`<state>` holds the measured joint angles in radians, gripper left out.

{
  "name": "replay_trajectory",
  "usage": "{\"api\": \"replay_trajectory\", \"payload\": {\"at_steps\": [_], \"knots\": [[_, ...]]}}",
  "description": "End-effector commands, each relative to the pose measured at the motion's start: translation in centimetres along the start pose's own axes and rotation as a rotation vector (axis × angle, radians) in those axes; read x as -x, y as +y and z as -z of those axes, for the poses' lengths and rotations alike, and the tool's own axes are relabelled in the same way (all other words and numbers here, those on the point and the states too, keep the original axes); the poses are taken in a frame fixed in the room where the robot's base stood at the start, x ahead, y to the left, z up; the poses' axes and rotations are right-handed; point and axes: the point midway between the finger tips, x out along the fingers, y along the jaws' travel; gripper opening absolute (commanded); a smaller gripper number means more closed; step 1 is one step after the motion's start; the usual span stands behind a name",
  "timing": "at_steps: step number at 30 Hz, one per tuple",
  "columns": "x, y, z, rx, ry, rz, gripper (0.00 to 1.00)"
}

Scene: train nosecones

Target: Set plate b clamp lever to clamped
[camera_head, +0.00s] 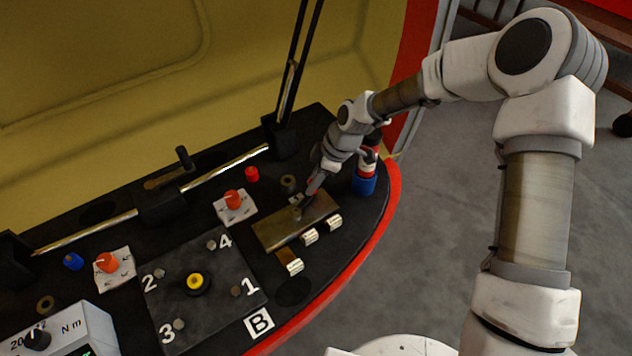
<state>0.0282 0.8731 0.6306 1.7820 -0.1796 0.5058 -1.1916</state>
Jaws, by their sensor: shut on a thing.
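My gripper (313,188) reaches down at the back edge of a brass plate (275,229). An orange lever (233,200) on a white marked base stands behind that plate, apart from my gripper. I cannot tell from this view which lever belongs to plate B or how the gripped lever is turned.
Another orange lever (108,262) stands farther left, near a torque readout box (62,335). A red-and-blue bottle-like object (366,176) stands close right of my gripper. A yellow button (195,282) sits on the dark plate. A tall black post (285,120) rises behind.

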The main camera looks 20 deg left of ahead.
Motion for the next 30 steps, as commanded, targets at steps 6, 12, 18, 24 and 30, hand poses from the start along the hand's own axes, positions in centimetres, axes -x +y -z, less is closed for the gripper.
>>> {"api": "replay_trajectory", "payload": {"at_steps": [6,12,18,24,30], "knots": [[0.0,0.0,0.1,-0.001,0.001,-0.001,0.32],[0.0,0.0,0.0,-0.002,0.001,-0.001,0.57],[0.0,0.0,0.0,-0.002,0.0,-0.002,0.57],[1.6,0.1,0.0,-0.003,0.0,-0.004,0.57],[6.0,0.1,0.1,-0.003,0.0,-0.006,0.57]]}}
